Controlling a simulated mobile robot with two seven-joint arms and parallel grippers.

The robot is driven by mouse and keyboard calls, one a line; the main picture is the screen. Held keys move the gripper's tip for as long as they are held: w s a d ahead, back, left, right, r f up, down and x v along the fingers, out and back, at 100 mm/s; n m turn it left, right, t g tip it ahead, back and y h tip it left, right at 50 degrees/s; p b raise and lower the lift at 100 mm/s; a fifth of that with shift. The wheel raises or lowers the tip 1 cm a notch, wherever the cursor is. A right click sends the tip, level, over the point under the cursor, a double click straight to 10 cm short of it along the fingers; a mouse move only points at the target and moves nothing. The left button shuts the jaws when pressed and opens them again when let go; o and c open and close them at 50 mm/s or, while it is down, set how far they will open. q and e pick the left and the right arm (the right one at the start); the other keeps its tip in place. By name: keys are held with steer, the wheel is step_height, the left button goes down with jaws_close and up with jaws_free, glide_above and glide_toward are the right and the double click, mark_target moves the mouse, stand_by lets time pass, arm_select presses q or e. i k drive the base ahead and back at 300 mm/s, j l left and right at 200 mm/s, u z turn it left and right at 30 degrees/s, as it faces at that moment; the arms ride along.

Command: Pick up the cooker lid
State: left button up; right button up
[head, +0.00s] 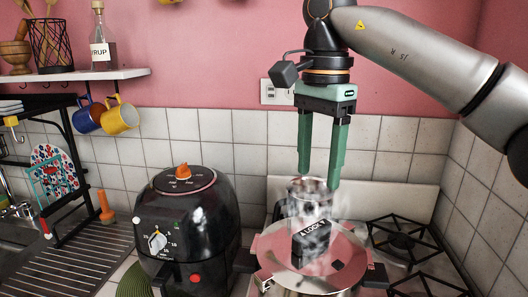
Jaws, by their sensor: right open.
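The cooker lid (348,244) is a round, shiny, pinkish disc on the cooker, low in the head view right of centre. A black block-like knob marked "LOCK" (312,241) stands on its middle. The cooker under it shows dark side handles, and its lower part is cut off by the picture's edge. My right gripper (319,181) has green fingers pointing down, apart and empty. It hangs above the knob and does not appear to touch the lid. My left gripper is not in view.
Pale steam rises around the knob. A metal pot (308,190) stands behind the lid, below my fingertips. A black air fryer (186,232) is on the left. Stove grates (405,240) lie to the right. Mugs (119,117) hang under the wall shelf (75,76) at upper left.

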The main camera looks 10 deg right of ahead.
mark_target(282, 261)
steer(key=k+j, duration=0.1)
steer(key=j, duration=0.25)
steer(key=k+j, duration=0.15)
steer(key=j, duration=0.15)
steer(key=k+j, duration=0.1)
steer(key=j, duration=0.25)
steer(key=k+j, duration=0.1)
steer(key=j, duration=0.2)
